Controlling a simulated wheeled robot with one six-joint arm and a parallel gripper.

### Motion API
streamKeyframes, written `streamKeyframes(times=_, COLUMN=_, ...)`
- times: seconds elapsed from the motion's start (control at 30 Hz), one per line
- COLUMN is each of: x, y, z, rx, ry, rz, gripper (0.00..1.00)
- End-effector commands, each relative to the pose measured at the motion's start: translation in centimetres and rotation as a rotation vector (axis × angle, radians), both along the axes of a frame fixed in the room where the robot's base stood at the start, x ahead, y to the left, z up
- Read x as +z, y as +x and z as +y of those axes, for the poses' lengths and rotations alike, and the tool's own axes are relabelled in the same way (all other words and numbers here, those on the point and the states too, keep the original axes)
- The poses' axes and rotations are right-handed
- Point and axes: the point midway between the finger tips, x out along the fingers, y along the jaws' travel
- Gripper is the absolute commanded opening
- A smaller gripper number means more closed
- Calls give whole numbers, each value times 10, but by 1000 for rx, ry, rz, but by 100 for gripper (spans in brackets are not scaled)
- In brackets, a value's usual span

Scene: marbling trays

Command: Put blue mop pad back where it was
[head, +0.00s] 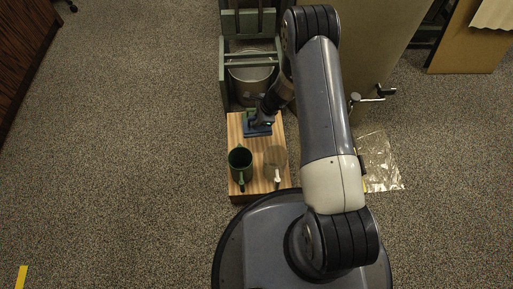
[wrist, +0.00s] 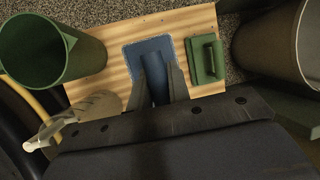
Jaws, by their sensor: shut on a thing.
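The blue mop pad (head: 257,131) is a flat blue rectangle with a paler fringed edge, at the far part of the wooden board (head: 240,198). In the wrist view the pad (wrist: 152,48) lies just past my fingertips. My gripper (wrist: 160,75) is shut on a blue upright part of the pad, which shows between the fingers. The pad is over the board and looks level; I cannot tell whether it touches the wood. In the wrist view a green block with a handle (wrist: 207,60) is just right of the pad, apart from it.
A green pitcher (head: 240,165) and a clear vessel with a pale handle (head: 276,176) stand on the board's near part. A metal pot (head: 252,80) in a green frame (head: 224,62) is behind the board. A clear plastic sheet (head: 380,160) lies right. Carpet at left is free.

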Motion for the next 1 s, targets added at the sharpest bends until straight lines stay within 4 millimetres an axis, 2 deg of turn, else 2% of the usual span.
streamKeyframes(times=0.03, x=-9, y=1, z=1, rx=-18, ry=-1, rz=0, gripper=9)
streamKeyframes(times=0.27, x=-24, y=3, z=2, rx=-56, ry=-1, rz=1, gripper=9)
streamKeyframes(times=0.5, x=-68, y=3, z=2, rx=-55, ry=-1, rz=2, gripper=9)
streamKeyframes(times=0.67, x=-82, y=3, z=2, rx=-54, ry=0, rz=0, gripper=9)
streamKeyframes(times=0.83, x=-107, y=2, z=2, rx=-54, ry=0, rz=2, gripper=9)
streamKeyframes(times=1.0, x=-112, y=3, z=2, rx=-53, ry=0, rz=-1, gripper=9)
